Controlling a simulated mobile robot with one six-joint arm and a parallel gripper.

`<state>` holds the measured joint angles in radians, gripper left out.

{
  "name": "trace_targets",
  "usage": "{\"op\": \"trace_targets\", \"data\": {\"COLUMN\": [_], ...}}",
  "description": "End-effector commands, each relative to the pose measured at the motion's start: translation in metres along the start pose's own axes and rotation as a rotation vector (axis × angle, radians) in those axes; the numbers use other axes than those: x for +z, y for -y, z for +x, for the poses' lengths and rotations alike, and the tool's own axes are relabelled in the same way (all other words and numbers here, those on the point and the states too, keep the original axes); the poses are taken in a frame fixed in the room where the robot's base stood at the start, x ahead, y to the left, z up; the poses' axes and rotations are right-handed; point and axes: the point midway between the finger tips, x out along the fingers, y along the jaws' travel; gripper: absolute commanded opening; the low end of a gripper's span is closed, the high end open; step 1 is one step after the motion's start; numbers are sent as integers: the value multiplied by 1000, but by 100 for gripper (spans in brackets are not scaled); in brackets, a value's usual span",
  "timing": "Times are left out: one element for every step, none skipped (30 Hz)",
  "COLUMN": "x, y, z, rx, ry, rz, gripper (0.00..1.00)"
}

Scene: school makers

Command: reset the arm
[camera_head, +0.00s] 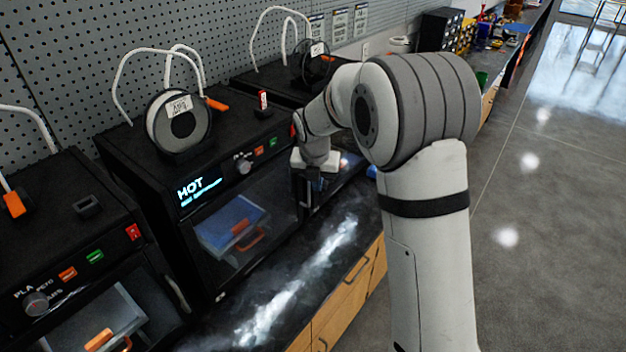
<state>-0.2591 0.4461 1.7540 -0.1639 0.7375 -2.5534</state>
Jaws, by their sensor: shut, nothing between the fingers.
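My arm rises at the right of the head view and bends over to the left, its upper links folded towards the printers. My gripper (313,184) hangs from its end, small and dark against the machine behind it. It points down in front of the printers, above the dark counter (290,290). It is shut and holds nothing. The large shoulder joint and upper arm cover part of the counter and the shelf behind.
Black 3D printers stand in a row; the middle one (180,230) shows "HOT" and has a spool (178,122) on top. A printer (70,250) stands at left. Wooden drawers (345,300) sit below the counter. The floor (560,250) at right is clear.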

Motion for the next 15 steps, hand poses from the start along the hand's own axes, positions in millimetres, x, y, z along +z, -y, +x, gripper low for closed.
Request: {"op": "trace_targets", "data": {"x": [0, 0, 0, 0, -1, -2, -4, -6, -10, -14, -18, -24, -30, -36, -44], "y": [0, 0, 0, 1, 2, 5, 8, 12, 18, 23, 29, 38, 45, 52, 61], "z": [-1, -2, -3, -4, -5, -8, -12, -15, -22, -28, -34, -43, -49, -56, -64], "rx": [0, 0, 0, 0, 1, 2, 3, 3, 6, 7, 9, 12, 14, 17, 21], "ry": [0, 0, 0, 0, 1, 2, 4, 4, 6, 6, 7, 7, 8, 9, 10], "rz": [0, 0, 2, 8, 21, 49, 81, 122, 192, 254, 325, 429, 511, 593, 704], "gripper": [0, 0, 0, 0, 0, 0, 0, 0, 0, 0, 0, 0, 0, 0, 0]}}
